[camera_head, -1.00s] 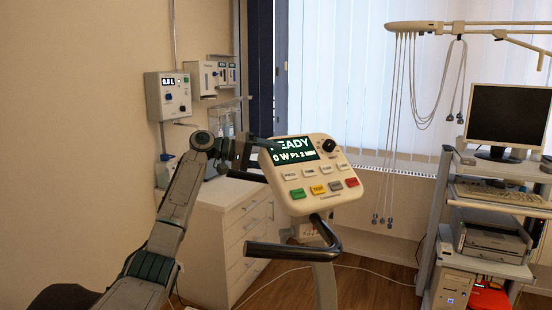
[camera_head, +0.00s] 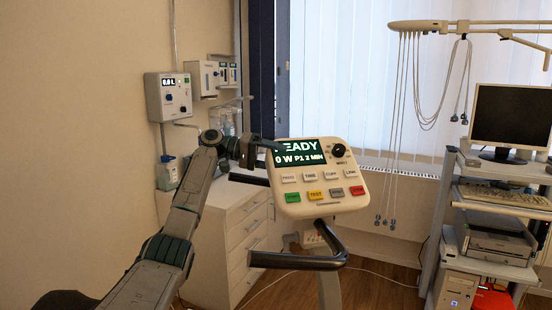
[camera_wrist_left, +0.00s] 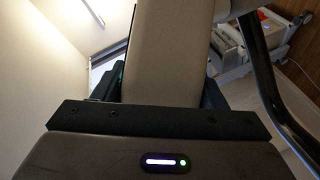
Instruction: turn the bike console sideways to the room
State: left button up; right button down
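The bike console (camera_head: 316,181) is a cream panel with a lit screen, a black knob and several coloured buttons. It stands on its post in the middle of the head view, its face largely toward me. My left gripper (camera_head: 268,147) is at its upper left edge, with one dark finger across the front of the screen; the other finger is hidden behind the panel. In the left wrist view the console's cream side (camera_wrist_left: 165,75) lies between the two dark fingers, apparently against both. My right gripper is not in view.
Black handlebars (camera_head: 300,261) curve below the console. A white drawer cabinet (camera_head: 232,235) stands behind at left, wall devices (camera_head: 168,97) above it. A cart with a monitor (camera_head: 511,116) stands at right, cables (camera_head: 400,110) hanging from its arm. Some floor between console and cart is clear.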

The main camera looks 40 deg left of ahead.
pick_arm(q)
jog(key=o, duration=0.4)
jog(key=shift+o, duration=0.2)
jog(key=shift+s, duration=0.1)
jog(key=shift+s+a, duration=0.15)
jog(key=shift+a, duration=0.15)
jog(key=b+v, duration=0.3)
jog(key=v, duration=0.7)
